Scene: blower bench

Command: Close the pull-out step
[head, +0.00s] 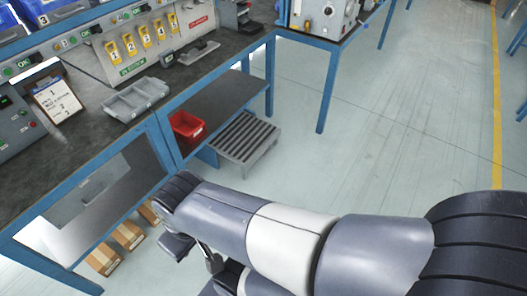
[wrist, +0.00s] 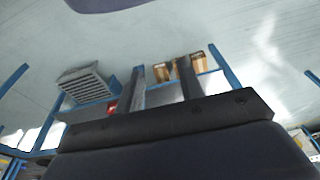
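The pull-out step (head: 243,139) is a grey slatted platform low on the floor in the head view. It sticks out from under the right part of the bench, into the aisle. It also shows in the wrist view (wrist: 88,84), tilted by the camera angle, to the left of my fingers. My gripper (wrist: 161,66) has its two dark fingers apart with nothing held between them. It is clear of the step. In the head view my arm hides the gripper.
The blue-framed workbench (head: 160,134) stands at left, with a red bin (head: 186,126) on its lower shelf. Cardboard boxes (head: 104,257) lie on the floor beneath it. A grey tray (head: 136,98) sits on top. The floor right of the step is clear.

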